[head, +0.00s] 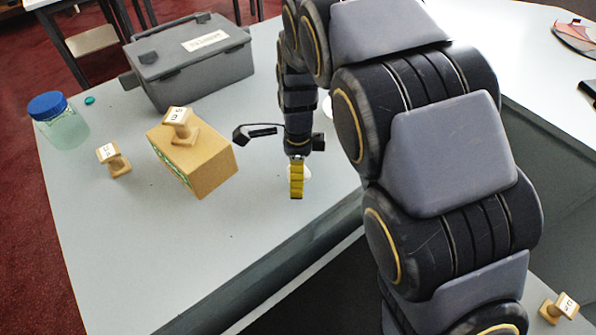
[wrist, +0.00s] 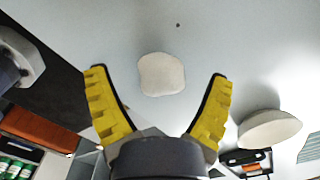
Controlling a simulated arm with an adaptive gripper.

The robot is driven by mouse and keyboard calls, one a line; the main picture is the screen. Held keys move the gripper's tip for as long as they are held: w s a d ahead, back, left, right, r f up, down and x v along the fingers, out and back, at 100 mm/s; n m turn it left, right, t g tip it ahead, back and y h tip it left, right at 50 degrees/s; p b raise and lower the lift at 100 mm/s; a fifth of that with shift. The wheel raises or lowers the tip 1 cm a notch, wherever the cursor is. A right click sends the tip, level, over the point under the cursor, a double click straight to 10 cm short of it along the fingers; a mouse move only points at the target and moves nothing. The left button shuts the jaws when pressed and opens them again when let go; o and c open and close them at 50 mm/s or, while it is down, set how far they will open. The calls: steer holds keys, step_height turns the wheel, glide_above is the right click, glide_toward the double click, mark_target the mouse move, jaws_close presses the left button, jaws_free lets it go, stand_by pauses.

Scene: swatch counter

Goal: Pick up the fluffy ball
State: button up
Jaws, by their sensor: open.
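A small off-white, rounded, slightly square lump (wrist: 161,74), which looks like the fluffy ball, lies on the grey counter in the wrist view; its texture is too fine to make out. My gripper (wrist: 158,76) is open, with one yellow ribbed finger on each side of the lump and gaps to both. I cannot tell how high the fingertips are above the counter. In the head view my gripper (head: 296,194) points down near the counter's front edge. A sliver of the white lump (head: 307,172) shows behind it; the rest is hidden.
A pale round object (wrist: 270,130) is to the right in the wrist view. Left of my gripper in the head view are a cardboard box (head: 215,165) with a wooden stamp (head: 180,125) on top, another stamp (head: 115,160), a jar (head: 62,125) and a grey case (head: 195,75).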

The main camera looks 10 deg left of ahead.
steer(key=shift+f, duration=0.45)
steer(key=c, duration=0.9)
steer(key=shift+o, duration=0.2)
steer(key=shift+r, duration=0.1)
